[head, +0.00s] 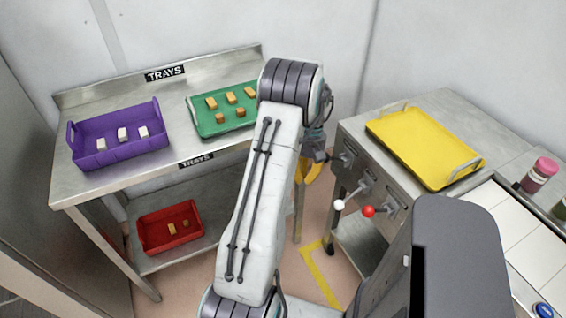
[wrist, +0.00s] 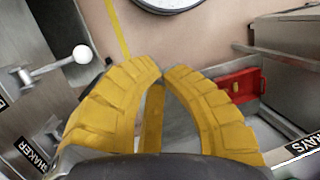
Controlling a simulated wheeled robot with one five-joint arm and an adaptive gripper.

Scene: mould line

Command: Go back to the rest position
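My gripper (head: 312,172) hangs at the end of my raised arm, in the gap between the tray table and the machine bench. My arm partly hides it in the head view. In the wrist view my gripper (wrist: 161,73) shows its two yellow curved fingers, with their tips close together. I see no object held between them. A yellow strip shows through the gap between the fingers; I cannot tell what it is.
A purple tray (head: 125,153) and a green tray (head: 203,126) with small blocks stand on the steel table (head: 75,187). A red tray (head: 146,238) is on its lower shelf. A yellow tray (head: 420,145) lies on the right bench, above levers with white (head: 340,204) and red (head: 369,211) knobs.

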